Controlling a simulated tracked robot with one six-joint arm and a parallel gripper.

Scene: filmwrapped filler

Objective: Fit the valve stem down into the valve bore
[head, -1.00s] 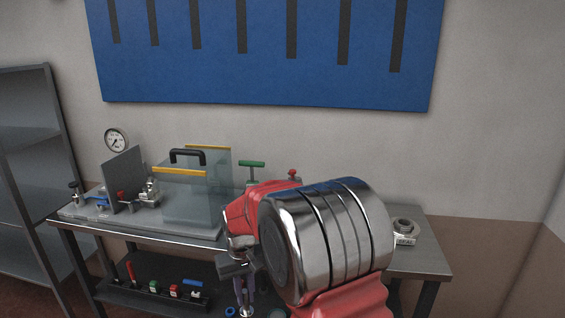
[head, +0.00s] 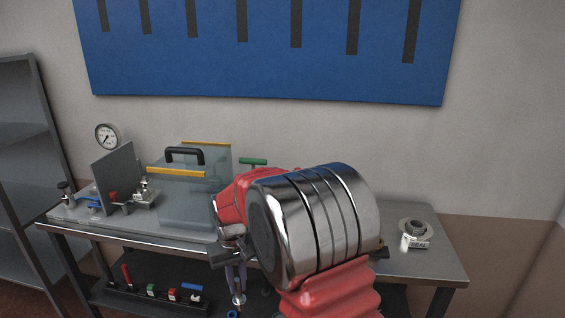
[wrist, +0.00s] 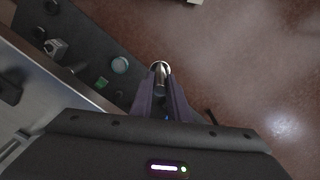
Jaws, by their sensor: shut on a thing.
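My gripper (head: 236,274) points down in front of the bench, shut on a slim shiny metal stem. The valve stem (head: 239,298) shows its bright lower end below the fingers in the head view. In the wrist view the stem (wrist: 160,69) sits between the two dark fingertips (wrist: 162,88), over the floor beside the bench. I cannot tell whether this is the valve bore. My arm hides the bench's middle.
The bench (head: 431,258) also holds clear panels with a black handle (head: 184,154), a grey upright plate (head: 117,178), a gauge (head: 107,136) and small fittings. A lower shelf holds several coloured items (head: 172,294).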

